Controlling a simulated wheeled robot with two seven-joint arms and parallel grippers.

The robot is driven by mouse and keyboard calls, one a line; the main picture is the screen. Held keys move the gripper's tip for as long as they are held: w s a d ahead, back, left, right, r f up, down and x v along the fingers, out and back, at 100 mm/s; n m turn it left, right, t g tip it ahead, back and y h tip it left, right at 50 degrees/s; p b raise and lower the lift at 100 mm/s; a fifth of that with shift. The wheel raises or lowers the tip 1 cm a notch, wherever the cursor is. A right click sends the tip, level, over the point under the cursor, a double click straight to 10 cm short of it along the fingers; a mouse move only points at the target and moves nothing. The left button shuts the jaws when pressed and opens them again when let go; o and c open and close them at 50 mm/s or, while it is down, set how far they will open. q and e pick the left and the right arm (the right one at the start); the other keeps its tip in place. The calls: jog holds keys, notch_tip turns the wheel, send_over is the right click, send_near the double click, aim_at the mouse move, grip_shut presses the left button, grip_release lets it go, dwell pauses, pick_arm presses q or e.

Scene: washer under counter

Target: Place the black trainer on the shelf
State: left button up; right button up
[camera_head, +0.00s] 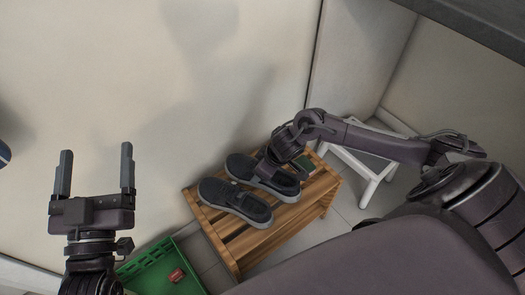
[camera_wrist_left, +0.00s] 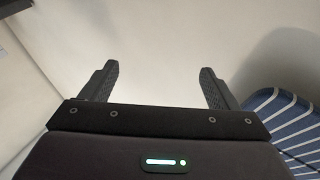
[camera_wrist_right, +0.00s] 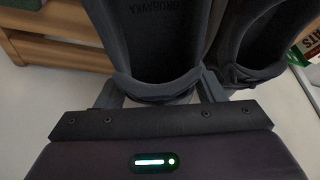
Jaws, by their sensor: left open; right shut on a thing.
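Two dark trainers with grey soles show side by side at the slatted wooden shelf (camera_head: 232,250) in the head view. My right gripper (camera_head: 265,170) is shut on the farther black trainer (camera_head: 283,185). The right wrist view shows this trainer's opening between the fingers (camera_wrist_right: 160,88). The nearer trainer (camera_head: 236,203) lies beside it and shows at the right in the right wrist view (camera_wrist_right: 262,40). I cannot tell whether the held trainer's sole touches the slats. My left gripper (camera_head: 96,155) is open and empty in front of the pale wall, well left of the shelf.
A green crate (camera_head: 150,266) with a small red item (camera_head: 177,274) stands left of the shelf. A white stool (camera_head: 368,180) stands to its right. A dark green item (camera_head: 303,163) is at the shelf's far end. A blue striped thing (camera_wrist_left: 290,125) shows in the left wrist view.

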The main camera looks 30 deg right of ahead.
pick_arm(q)
jog(key=s+a+r+t+h, duration=0.1)
jog(key=s+r+t, duration=0.1)
jog(key=r, duration=0.3)
jog(key=s+a+r+t+h+b, duration=0.1)
jog(key=s+r+t+h, duration=0.1)
jog(key=r, duration=0.3)
jog(key=shift+a+t, duration=0.15)
jog(key=shift+t, duration=0.55)
pick_arm(e)
notch_tip(320, 180, down, 3)
jog(key=shift+f, duration=0.1)
pick_arm(q)
jog(key=shift+s, duration=0.15)
pick_arm(e)
jog(key=shift+f, duration=0.15)
jog(key=o, duration=1.2)
